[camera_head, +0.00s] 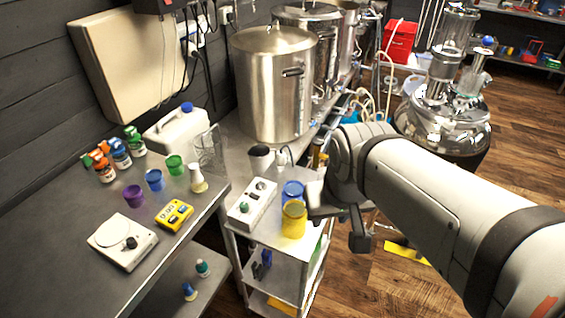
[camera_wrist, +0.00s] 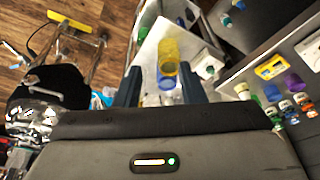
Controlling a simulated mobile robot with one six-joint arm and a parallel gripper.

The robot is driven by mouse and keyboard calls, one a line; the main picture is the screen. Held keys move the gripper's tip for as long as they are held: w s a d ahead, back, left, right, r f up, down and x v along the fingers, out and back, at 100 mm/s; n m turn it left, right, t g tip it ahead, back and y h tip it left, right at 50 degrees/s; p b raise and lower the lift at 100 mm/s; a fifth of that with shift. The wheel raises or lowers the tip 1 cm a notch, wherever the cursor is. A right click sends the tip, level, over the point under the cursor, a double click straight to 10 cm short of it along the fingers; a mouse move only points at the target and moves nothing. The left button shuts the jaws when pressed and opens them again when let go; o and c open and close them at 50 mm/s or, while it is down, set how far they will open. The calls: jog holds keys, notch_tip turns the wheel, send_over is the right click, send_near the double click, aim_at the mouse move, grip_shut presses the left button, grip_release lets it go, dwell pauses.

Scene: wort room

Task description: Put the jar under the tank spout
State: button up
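A yellow jar (camera_head: 293,218) stands upright at the near right end of a small steel cart top, with a blue jar (camera_head: 292,190) just behind it. A tall lidded steel tank (camera_head: 270,85) stands behind them; a small fitting (camera_head: 284,157) shows low at its front, too small to make out clearly. My gripper (camera_head: 335,222) is just right of the yellow jar in the head view. In the wrist view its fingers (camera_wrist: 159,72) are spread, with the yellow jar (camera_wrist: 168,55) and blue jar (camera_wrist: 166,82) showing between them. I see no contact with either jar.
A white box with knobs (camera_head: 251,204) sits left of the jars on the cart (camera_head: 268,236). A dark-topped cup (camera_head: 261,158) stands near the tank. The left bench (camera_head: 75,225) holds coloured cups, bottles, a scale and a yellow meter. A round steel vessel (camera_head: 440,115) stands right.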

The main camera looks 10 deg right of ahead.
aim_at(294, 196)
jog(key=shift+o, duration=1.3)
jog(key=shift+w+a+f+b, duration=0.2)
jog(key=shift+f+b, duration=0.1)
jog(key=shift+b, duration=0.1)
jog(key=o, duration=0.9)
jog(key=w+f+t+b, duration=0.1)
jog(key=w+f+b, duration=1)
jog(key=b, duration=0.4)
jog(key=shift+w+d+f+t+b, duration=0.15)
jog(key=shift+w+f+t+b, duration=0.2)
jog(key=shift+w, duration=0.45)
jog(key=shift+o, duration=0.4)
jog(key=shift+t, duration=0.75)
jog(key=w+f+b, duration=0.2)
jog(key=w+b, duration=0.1)
jog(key=w+f+b, duration=0.5)
jog(key=w+b, duration=0.2)
jog(key=shift+w+f, duration=0.1)
jog(key=shift+f, duration=0.1)
jog(key=shift+w+a+r+b+x, duration=0.1)
jog(key=shift+b+x, duration=0.15)
jog(key=shift+x, duration=1.05)
jog(key=shift+w+a+r+b+x, duration=0.15)
jog(key=shift+b+x, duration=0.15)
jog(key=shift+x, duration=1)
jog(key=shift+w+a+b+x, duration=0.1)
jog(key=shift+b+x, duration=0.15)
jog(key=shift+x, duration=1.1)
